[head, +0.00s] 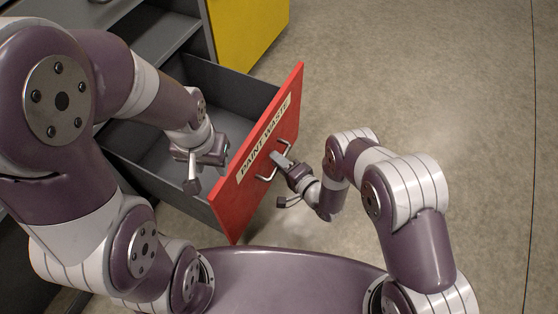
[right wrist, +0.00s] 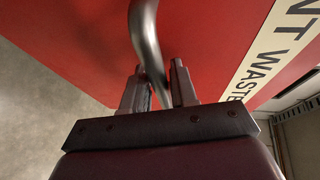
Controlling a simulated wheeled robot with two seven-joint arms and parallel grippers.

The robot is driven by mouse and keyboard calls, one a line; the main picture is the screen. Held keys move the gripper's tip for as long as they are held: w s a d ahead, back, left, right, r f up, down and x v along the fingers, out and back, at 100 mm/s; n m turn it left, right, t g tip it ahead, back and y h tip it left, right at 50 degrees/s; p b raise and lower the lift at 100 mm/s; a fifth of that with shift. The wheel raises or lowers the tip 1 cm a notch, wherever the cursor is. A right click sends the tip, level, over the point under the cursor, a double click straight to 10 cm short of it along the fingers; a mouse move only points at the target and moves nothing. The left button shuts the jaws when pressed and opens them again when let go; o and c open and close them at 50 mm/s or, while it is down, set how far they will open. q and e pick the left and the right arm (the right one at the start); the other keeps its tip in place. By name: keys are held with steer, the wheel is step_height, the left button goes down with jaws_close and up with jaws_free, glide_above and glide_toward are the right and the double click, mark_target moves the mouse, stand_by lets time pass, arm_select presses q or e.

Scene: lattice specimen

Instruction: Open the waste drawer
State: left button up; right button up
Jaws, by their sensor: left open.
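The waste drawer has a red front (head: 229,205) labelled "PAINT WASTE" and stands well out from its cabinet. Its dark grey inside (head: 150,147) shows and looks empty where I can see it. A metal bar handle (head: 268,177) is on the front; it also shows in the right wrist view (right wrist: 146,35). My right gripper (head: 281,160) is at the handle. In the right wrist view its two fingers (right wrist: 158,85) close on the bar from both sides. My left gripper (head: 215,153) is open and empty, above the drawer's inside and behind the red front.
The grey cabinet (head: 165,38) stands at the upper left, with a yellow panel (head: 248,35) beside it. My left arm hides part of the drawer and cabinet. The floor (head: 430,90) to the right is clear.

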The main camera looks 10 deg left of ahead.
steer(key=p+v, duration=0.5)
steer(key=v, duration=0.7)
steer(key=shift+s+d+r, duration=0.2)
